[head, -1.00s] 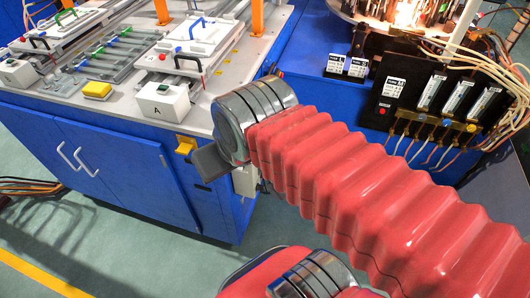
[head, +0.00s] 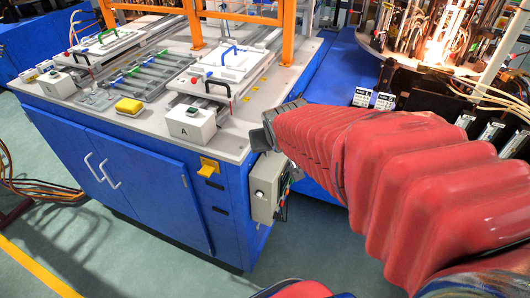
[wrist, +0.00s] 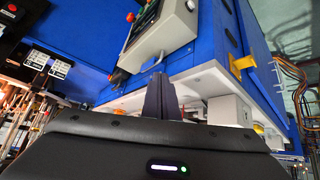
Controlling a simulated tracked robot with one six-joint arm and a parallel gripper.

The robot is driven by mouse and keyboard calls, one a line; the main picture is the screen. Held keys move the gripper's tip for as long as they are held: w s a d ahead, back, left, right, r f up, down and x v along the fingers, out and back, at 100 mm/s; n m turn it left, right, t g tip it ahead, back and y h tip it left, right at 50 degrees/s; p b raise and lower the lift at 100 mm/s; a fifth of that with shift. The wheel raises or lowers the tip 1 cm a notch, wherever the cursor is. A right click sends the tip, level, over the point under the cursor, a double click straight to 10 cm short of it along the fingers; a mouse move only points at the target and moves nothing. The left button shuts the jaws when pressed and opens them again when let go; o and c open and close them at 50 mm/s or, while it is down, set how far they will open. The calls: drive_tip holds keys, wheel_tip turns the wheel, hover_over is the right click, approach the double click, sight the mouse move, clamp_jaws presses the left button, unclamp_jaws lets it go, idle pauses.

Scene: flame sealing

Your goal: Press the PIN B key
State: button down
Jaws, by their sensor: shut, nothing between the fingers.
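A white box marked A (head: 190,125) with a small dark key on top (head: 192,111) sits at the bench's front edge in the head view. A similar white box (head: 57,83) stands farther left; its lettering is not legible. No key marked PIN B can be read. In the head view, my red-sleeved arm hides the fingers.
The grey control box (head: 267,190) hangs on the blue bench's side; it also shows in the wrist view (wrist: 165,35). A yellow sponge-like block (head: 129,107) lies between the white boxes. Orange posts (head: 286,35) rise behind. A machine with a glowing flame (head: 440,40) stands at right.

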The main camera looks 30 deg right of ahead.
drive_tip(key=w+d+f+m+t, duration=0.1)
drive_tip(key=w+d+f+m, duration=0.15)
drive_tip(key=d+f, duration=0.6)
drive_tip(key=w+d+f+m+t, duration=0.15)
drive_tip(key=w+d+f, duration=0.25)
drive_tip(key=d+f, duration=0.45)
drive_tip(key=s+d+f+m+t, duration=0.1)
drive_tip(key=s+f+m+t, duration=0.1)
drive_tip(key=s+f, duration=0.2)
drive_tip(key=s+d+f+m+t+y, duration=0.1)
drive_tip(key=s+f, duration=0.4)
drive_tip(key=f, duration=0.5)
drive_tip(key=d+m+t, duration=0.1)
drive_tip(key=m+t, duration=0.1)
drive_tip(key=shift+s+f+m, duration=0.15)
drive_tip(key=shift+s+m, duration=0.1)
drive_tip(key=shift+m, duration=0.05)
drive_tip(key=w+a, duration=0.5)
drive_tip(key=w, duration=0.2)
drive_tip(key=shift+a, duration=0.25)
drive_tip(key=shift+w, duration=0.1)
idle(0.9)
drive_tip(key=shift+w+a, duration=0.25)
